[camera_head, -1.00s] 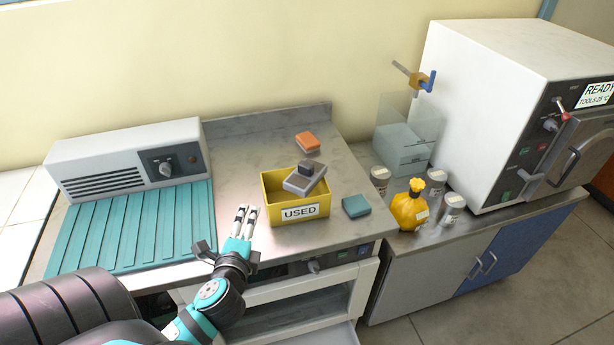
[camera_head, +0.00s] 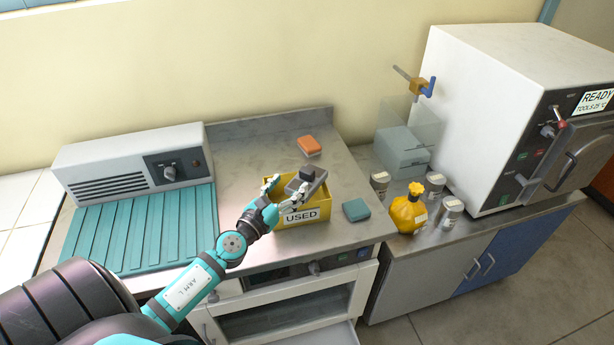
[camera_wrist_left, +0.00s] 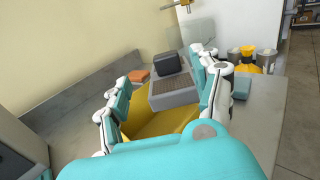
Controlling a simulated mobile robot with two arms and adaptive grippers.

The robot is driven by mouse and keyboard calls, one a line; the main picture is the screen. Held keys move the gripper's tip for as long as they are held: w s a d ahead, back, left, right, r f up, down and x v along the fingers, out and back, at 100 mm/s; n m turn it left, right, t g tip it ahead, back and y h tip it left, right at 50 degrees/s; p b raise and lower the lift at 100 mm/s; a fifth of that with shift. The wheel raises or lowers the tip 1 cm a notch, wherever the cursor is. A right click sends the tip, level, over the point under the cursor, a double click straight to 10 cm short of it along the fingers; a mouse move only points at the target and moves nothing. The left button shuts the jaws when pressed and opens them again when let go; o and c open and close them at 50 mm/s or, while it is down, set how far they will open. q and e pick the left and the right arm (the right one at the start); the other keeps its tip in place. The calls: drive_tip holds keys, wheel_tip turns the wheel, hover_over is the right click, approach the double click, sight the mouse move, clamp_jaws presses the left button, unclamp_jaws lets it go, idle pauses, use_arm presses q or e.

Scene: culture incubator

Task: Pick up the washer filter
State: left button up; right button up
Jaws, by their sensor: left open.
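A grey block with a dark knob, which looks like the washer filter (camera_head: 313,183), sits tilted in the yellow bin marked USED (camera_head: 318,212). In the left wrist view the filter (camera_wrist_left: 174,92) shows a meshed face and lies between the finger lines, toward the fingertips. My left gripper (camera_head: 289,184) is open over the bin, its fingers spread to either side of the filter's near end. I cannot tell whether a finger touches it. The gripper partly hides the bin and the filter's lower part. My right gripper is not in view.
An orange block (camera_head: 308,145) lies behind the bin and a teal block (camera_head: 356,210) to its right. A grey machine with a ribbed teal mat (camera_head: 140,228) is at left. A yellow bag-like bottle (camera_head: 408,212), jars and a white incubator (camera_head: 480,110) stand at right.

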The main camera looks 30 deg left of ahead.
sight(304, 173)
use_arm(q)
drive_tip(key=w, duration=0.3)
drive_tip(key=shift+w, duration=0.2)
drive_tip(key=shift+w+d+f, duration=0.1)
drive_tip(key=shift+w+d, duration=0.05)
drive_tip(key=shift+w, duration=1.2)
drive_tip(key=shift+w+d+f, duration=0.1)
drive_tip(key=shift+w, duration=1.25)
drive_tip(key=shift+s, duration=0.1)
drive_tip(key=shift+c, duration=0.5)
drive_tip(key=shift+r, duration=0.1)
drive_tip(key=shift+c, duration=1)
clamp_jaws()
